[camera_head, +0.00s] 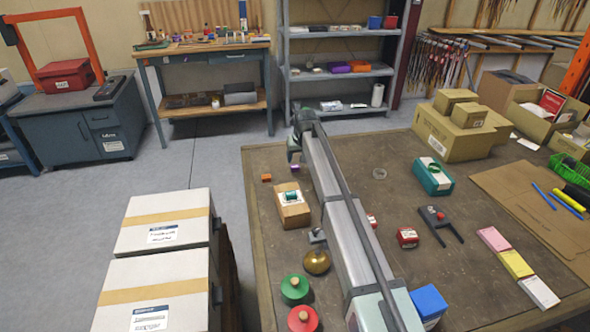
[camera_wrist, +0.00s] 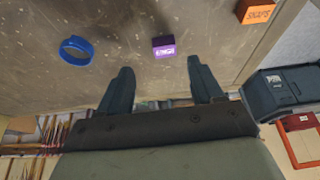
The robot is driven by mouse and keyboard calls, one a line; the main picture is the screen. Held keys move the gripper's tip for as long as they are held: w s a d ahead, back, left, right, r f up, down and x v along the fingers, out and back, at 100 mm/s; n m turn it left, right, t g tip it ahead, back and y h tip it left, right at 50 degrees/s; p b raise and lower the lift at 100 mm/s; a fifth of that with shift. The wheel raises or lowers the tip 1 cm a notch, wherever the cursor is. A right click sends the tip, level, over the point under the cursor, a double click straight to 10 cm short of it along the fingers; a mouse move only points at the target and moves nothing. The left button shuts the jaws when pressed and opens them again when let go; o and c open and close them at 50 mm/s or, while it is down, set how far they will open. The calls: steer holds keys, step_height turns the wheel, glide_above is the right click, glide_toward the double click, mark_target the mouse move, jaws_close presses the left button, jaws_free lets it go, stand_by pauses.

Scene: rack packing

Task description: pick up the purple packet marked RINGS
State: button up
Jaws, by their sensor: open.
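The purple packet (camera_wrist: 163,46) lies on the table top in the wrist view, with small white lettering too blurred to read surely. It also shows as a small purple block in the head view (camera_head: 295,168), just left of my arm. My gripper (camera_wrist: 161,80) is open and empty, its two dark fingers apart. In the wrist view the packet appears beyond the fingertips, roughly centred between them, and not touching either. The fingers cannot be made out in the head view.
An orange packet marked SNAPS (camera_wrist: 258,12) and a blue ring (camera_wrist: 76,50) lie on either side of the purple packet. Boxes (camera_head: 455,130) fill the table's back right. Bare table (camera_head: 345,150) lies right of my arm.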

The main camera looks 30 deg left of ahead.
mark_target(295, 167)
steer(key=shift+s+x, duration=0.2)
steer(key=shift+x, duration=1.45)
steer(key=shift+s+x, duration=0.2)
steer(key=shift+x, duration=1.45)
steer(key=shift+a, duration=0.1)
steer(key=c, duration=1.1)
steer(key=shift+r, duration=0.1)
